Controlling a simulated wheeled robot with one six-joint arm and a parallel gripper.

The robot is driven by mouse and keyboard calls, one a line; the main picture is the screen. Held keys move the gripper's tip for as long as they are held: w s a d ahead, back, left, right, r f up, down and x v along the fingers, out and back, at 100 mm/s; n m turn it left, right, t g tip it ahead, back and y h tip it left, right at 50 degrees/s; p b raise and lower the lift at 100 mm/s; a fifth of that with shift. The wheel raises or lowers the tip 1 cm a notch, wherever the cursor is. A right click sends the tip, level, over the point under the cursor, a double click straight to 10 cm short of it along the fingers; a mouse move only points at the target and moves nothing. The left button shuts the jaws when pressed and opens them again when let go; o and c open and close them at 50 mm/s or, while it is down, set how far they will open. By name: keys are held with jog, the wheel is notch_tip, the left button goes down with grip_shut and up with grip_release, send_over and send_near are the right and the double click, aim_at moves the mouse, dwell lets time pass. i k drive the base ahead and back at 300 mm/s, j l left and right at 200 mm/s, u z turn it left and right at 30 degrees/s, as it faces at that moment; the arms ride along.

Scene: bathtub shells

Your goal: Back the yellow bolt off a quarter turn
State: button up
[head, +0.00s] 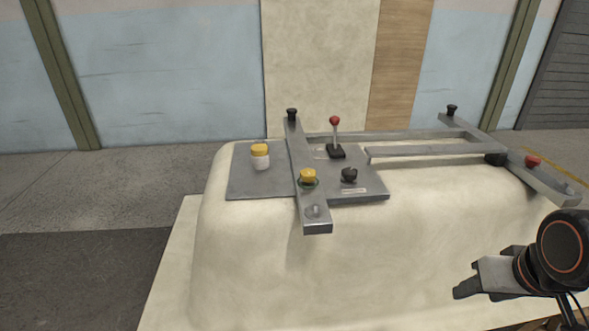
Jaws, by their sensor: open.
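The yellow bolt (308,175) sits upright on the near part of a grey metal bar (316,208), with a dark green ring around its base. The bar lies across a grey plate on top of a cream tub shell (330,265). My gripper (482,275) is at the lower right, open, with nothing seen between its fingers. It is well to the right of the bolt and nearer to me, apart from it. Part of the gripper is hidden by my wrist.
A white jar with a yellow lid (260,157) stands left of the bar. A red-knobbed lever (335,135) and a black knob (349,175) stand right of it. A metal frame (430,150) runs right to a bar with a red knob (533,161). The shell's near side is clear.

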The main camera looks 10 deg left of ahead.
aim_at(307, 175)
jog(key=u, duration=0.75)
